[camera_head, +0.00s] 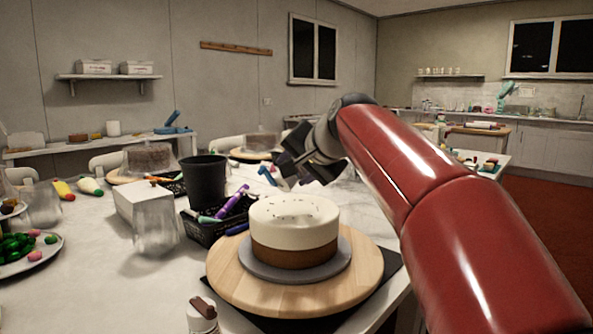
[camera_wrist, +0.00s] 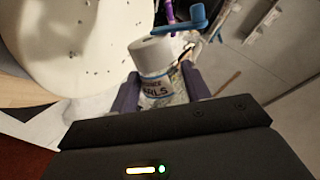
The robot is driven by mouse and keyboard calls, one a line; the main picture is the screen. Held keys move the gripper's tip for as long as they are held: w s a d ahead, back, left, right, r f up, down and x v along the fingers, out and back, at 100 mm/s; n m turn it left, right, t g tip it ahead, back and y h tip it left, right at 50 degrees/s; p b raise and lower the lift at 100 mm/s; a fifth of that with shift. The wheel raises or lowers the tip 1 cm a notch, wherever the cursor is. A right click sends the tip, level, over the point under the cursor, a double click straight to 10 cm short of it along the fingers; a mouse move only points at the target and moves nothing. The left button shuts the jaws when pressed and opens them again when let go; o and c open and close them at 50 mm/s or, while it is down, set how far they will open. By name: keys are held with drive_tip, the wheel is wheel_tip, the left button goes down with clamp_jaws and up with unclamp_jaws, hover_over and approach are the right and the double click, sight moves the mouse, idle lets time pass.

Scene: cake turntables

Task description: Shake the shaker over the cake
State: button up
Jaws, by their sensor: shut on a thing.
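The cake (camera_head: 295,232) has white icing over a brown base. It sits on a grey board (camera_head: 262,276) on a round wooden turntable (camera_head: 365,265). Several dark specks lie on its top. In the wrist view the cake (camera_wrist: 75,45) fills the upper left, with scattered specks. My gripper (camera_head: 312,165) is above and behind the cake's right side in the head view. In the wrist view my gripper (camera_wrist: 158,90) is shut on the shaker (camera_wrist: 153,58), a labelled container with a white cap, beside the cake's edge. The shaker is hard to make out in the head view.
A black basket of coloured tools (camera_head: 215,228), a dark cup (camera_head: 205,182) and a clear glass (camera_head: 156,228) stand left of the cake. A brown-topped container (camera_head: 202,316) stands at the front. Other cakes stand further back. My red arm covers the right side.

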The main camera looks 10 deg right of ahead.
drive_tip(key=shift+w+d+r+p, duration=0.1)
drive_tip(key=shift+d+r+p, duration=0.05)
drive_tip(key=shift+r+p, duration=0.15)
drive_tip(key=shift+w+d+f, duration=0.1)
drive_tip(key=shift+s+a+f, duration=0.2)
drive_tip(key=shift+s+f, duration=0.05)
drive_tip(key=shift+s+d+r+p, duration=0.2)
drive_tip(key=shift+d+p, duration=0.1)
drive_tip(key=shift+p, duration=0.15)
drive_tip(key=shift+s+d+f+m+g+y+p, duration=0.2)
drive_tip(key=shift+d+m+g+y+p, duration=0.2)
drive_tip(key=shift+d+m+g+p, duration=0.15)
drive_tip(key=shift+s+d+f, duration=0.1)
drive_tip(key=shift+s+f, duration=0.05)
drive_tip(key=shift+f, duration=0.15)
drive_tip(key=shift+w+a+f, duration=0.1)
drive_tip(key=shift+w+a, duration=0.35)
drive_tip(key=shift+w, duration=0.4)
drive_tip(key=shift+w+a+r, duration=0.1)
drive_tip(key=shift+w+a, duration=0.4)
drive_tip(key=shift+w, duration=0.3)
drive_tip(key=shift+w+a+f, duration=0.1)
drive_tip(key=shift+w+a, duration=0.35)
drive_tip(key=shift+w, duration=0.4)
